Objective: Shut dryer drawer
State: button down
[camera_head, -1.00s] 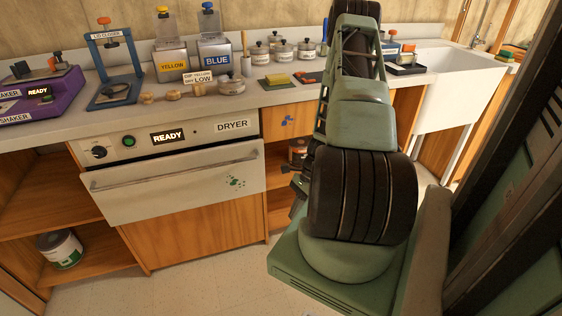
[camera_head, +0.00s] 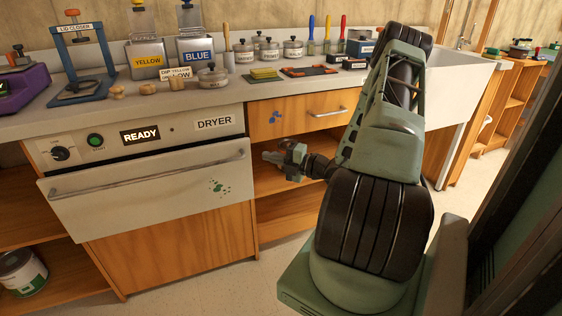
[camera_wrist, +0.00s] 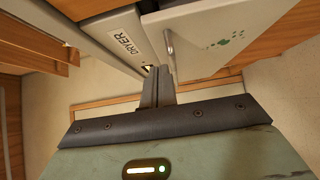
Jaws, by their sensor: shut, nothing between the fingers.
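The dryer drawer (camera_head: 150,196) has a white front with a long bar handle (camera_head: 150,176) and green specks. It sits under the dryer's control panel (camera_head: 100,140), and its front stands out from the cabinet face. In the wrist view, the drawer front (camera_wrist: 215,40) and handle (camera_wrist: 169,42) are at the upper middle, beside the DRYER label (camera_wrist: 122,40). My gripper (camera_head: 268,157) is shut and empty, just right of the drawer's right end. Its fingertips (camera_wrist: 156,72) point toward the gap by the drawer front; I cannot tell whether they touch it.
A worktop (camera_head: 230,92) above the dryer carries yellow and blue containers, jars and tools. A closed wooden drawer (camera_head: 298,115) and open shelves (camera_head: 292,205) lie to the right. A paint can (camera_head: 22,272) stands on the lower left shelf. The floor in front is clear.

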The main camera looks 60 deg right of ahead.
aim_at(242, 146)
jog(key=w, duration=0.4)
jog(key=w+b, duration=0.1)
jog(key=w, duration=0.2)
jog(key=shift+d+f, duration=0.1)
jog(key=shift+d, duration=0.25)
jog(key=shift+w+d, duration=0.3)
jog(key=shift+w, duration=0.15)
jog(key=shift+w+d+p, duration=0.3)
jog(key=shift+w+d, duration=0.3)
jog(key=shift+w, duration=0.25)
jog(key=shift+w+d+p, duration=0.25)
jog(key=shift+w+d, duration=0.35)
jog(key=shift+w, duration=0.25)
jog(key=shift+r, duration=0.25)
